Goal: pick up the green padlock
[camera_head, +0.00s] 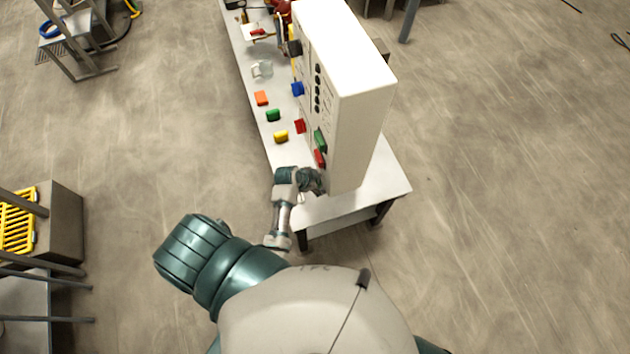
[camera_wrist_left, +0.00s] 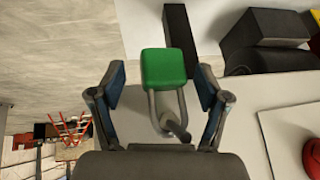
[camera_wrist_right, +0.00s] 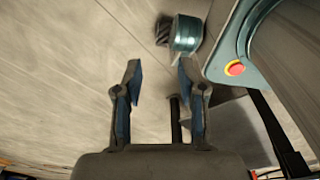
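In the left wrist view a green padlock (camera_wrist_left: 164,69) sits between the spread fingers of my left gripper (camera_wrist_left: 160,85), with a gap on each side. Its grey shackle points toward the gripper's palm, and a dark grey peg (camera_wrist_left: 176,131) shows at the loop. In the head view my left gripper (camera_head: 314,180) is low beside the white cabinet, its fingertips partly hidden. A green block-like piece (camera_head: 320,139) is on the cabinet face and another green piece (camera_head: 273,115) lies on the table; I cannot tell which is the padlock. My right gripper (camera_wrist_right: 160,90) is open and empty.
The white cabinet (camera_head: 362,120) stands on the table (camera_head: 395,180). Yellow (camera_head: 281,137), orange (camera_head: 261,98), red (camera_head: 300,126) and blue (camera_head: 297,89) pieces are near it. A black bar (camera_wrist_left: 181,35) is behind the padlock. Floor on the right is clear.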

